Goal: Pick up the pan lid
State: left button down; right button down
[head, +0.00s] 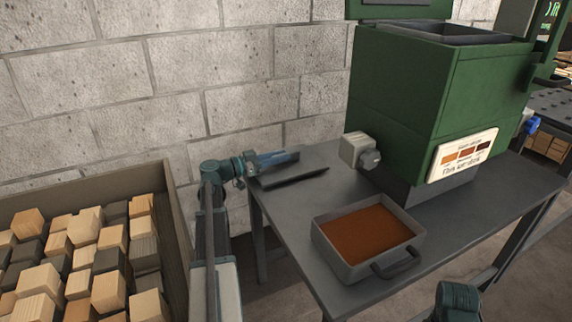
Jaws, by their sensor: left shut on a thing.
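The pan lid (293,178) is a thin dark grey plate, seen nearly edge-on at the back left corner of the table. My left gripper (276,160) is at the lid's upper left side and is shut on it. The fingertips and the exact grip are too small to make out. I cannot tell whether the lid touches the tabletop or is just above it. A grey pan (330,248) with a handle at its front right stands open on the table, with orange-brown powder inside. My right gripper is out of view; only part of that arm shows at the bottom right.
The dark grey table (440,228) carries a green machine (400,105) with a label plate (463,155) and a light knob-like box (354,150). A wooden crate (177,225) of blocks stands at the left. A block wall is close behind. Bare tabletop surrounds the pan.

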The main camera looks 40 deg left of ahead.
pick_arm(q)
jog(key=shift+r, duration=0.1)
jog(key=shift+s+a+r+p, duration=0.1)
jog(key=shift+s+r+p, duration=0.1)
jog(key=shift+r+p, duration=0.1)
jog(key=s+a+r+p, duration=0.6)
jog(key=s+r+p, duration=0.1)
jog(key=s, duration=0.5)
jog(key=shift+r, duration=0.15)
